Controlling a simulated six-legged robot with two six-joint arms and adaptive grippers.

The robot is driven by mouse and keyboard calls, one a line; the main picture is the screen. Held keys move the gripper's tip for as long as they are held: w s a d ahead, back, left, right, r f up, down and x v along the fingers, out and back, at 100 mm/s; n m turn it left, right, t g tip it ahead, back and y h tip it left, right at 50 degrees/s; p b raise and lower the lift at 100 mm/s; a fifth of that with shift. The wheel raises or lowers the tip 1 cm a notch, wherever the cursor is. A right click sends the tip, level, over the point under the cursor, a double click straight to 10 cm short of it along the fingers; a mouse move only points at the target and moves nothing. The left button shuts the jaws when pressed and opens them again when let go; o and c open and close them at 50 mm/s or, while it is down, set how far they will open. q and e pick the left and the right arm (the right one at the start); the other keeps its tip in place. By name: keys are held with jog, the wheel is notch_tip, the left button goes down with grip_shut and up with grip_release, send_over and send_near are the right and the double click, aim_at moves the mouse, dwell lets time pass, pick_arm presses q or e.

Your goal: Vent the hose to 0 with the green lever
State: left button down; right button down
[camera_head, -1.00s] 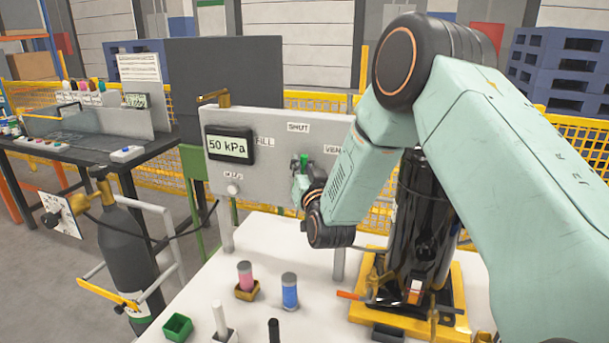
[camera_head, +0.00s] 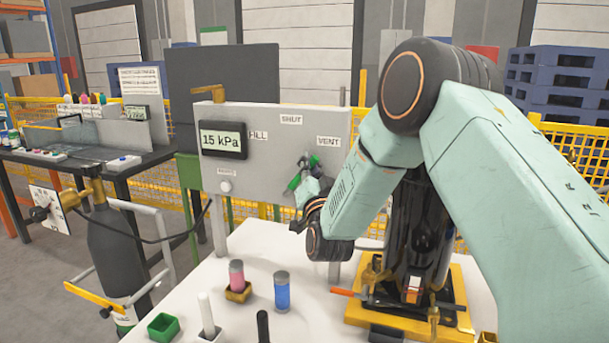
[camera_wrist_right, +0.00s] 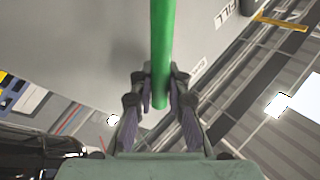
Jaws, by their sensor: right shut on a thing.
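The grey panel (camera_head: 240,172) carries a display (camera_head: 223,140) that reads 15 kPa. Labels FILL (camera_head: 258,135), SHUT (camera_head: 291,119) and VENT (camera_head: 328,141) surround the lever's place. The green lever (camera_head: 294,182) is partly hidden by my right gripper (camera_head: 309,177) in the head view; it looks tilted toward the VENT side. In the right wrist view the green lever (camera_wrist_right: 162,40) runs down between the fingers of my right gripper (camera_wrist_right: 160,86), which is shut on it near its end. My left gripper is not in view.
A white table (camera_head: 240,300) stands in front of the panel, with a pink vial (camera_head: 237,273), a blue vial (camera_head: 282,291) and a green box (camera_head: 163,327). A black cylinder on a yellow base (camera_head: 455,300) stands at right. A gas bottle (camera_head: 113,250) stands at left.

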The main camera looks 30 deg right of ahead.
jog(key=shift+s+d+f+m+h+b, duration=0.3)
jog(key=shift+f+m+h+b, duration=0.25)
jog(key=shift+m+b, duration=0.4)
jog(key=shift+s+d+f+m+h+b, duration=0.2)
jog(key=shift+s+f+m+h+b, duration=0.2)
jog(key=shift+m+h+b, duration=0.45)
jog(key=shift+y, duration=0.3)
jog(key=c, duration=1.7)
grip_release()
jog(key=o, duration=0.3)
jog(key=shift+s+r, duration=0.2)
jog(key=shift+o, duration=0.4)
jog(key=shift+w, duration=0.1)
jog(key=shift+f, duration=0.1)
jog(key=v, duration=1.2)
